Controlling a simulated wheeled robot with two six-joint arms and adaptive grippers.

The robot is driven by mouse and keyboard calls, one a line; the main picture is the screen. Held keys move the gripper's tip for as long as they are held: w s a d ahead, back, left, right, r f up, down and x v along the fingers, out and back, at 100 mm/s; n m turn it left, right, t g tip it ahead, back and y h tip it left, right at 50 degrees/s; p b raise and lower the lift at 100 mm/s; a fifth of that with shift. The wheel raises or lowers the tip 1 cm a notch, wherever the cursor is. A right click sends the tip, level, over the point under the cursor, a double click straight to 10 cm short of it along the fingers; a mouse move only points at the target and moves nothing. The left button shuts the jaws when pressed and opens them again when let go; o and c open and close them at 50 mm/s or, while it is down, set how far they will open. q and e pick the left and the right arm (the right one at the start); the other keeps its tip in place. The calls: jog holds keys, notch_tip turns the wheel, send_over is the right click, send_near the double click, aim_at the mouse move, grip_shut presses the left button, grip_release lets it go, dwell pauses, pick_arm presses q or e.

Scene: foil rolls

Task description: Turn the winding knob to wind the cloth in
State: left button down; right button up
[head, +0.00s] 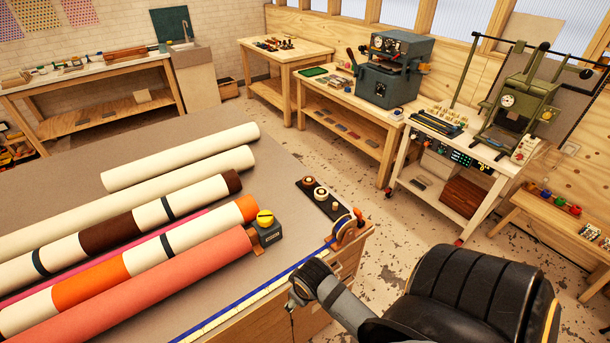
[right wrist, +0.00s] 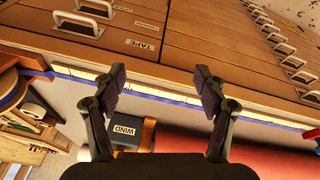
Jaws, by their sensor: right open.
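The winding unit (head: 267,235) is a small dark box with a yellow knob (head: 265,217) on top. It stands on the big table at the end of the coral cloth roll (head: 150,285). In the right wrist view the box (right wrist: 126,133) shows its label "WIND", beyond the fingers; I cannot make out its knob there. My right gripper (right wrist: 160,85) is open and empty, apart from the box. In the head view my right arm reaches in from below to the table's near right edge; its fingers cannot be made out there. My left gripper is not in view.
Several other cloth rolls (head: 190,155) lie beside the coral one. A black tray with round items (head: 321,198) and an orange tape dispenser (head: 347,228) stand right of the unit. A measuring strip (head: 262,293) runs along the table edge, above drawers (right wrist: 210,45).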

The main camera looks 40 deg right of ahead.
notch_tip(320, 180, down, 8)
jog(key=b, duration=0.1)
jog(key=shift+s+d+f+m, duration=0.25)
jog(key=shift+s+d+m, duration=0.05)
jog(key=shift+s, duration=0.05)
jog(key=s+d+f+g+b, duration=0.1)
jog(key=s+f+b, duration=0.25)
jog(key=f, duration=0.95)
jog(key=s+d+f+b, duration=0.1)
jog(key=s+f+b, duration=0.3)
jog(key=f, duration=0.9)
jog(key=s+f+g+b, duration=0.1)
jog(key=s+f+b, duration=0.1)
jog(key=s+f, duration=1)
jog(key=s, duration=0.2)
jog(key=shift+s+d+f, duration=0.15)
jog(key=shift+s+f, duration=0.05)
jog(key=shift+s, duration=0.15)
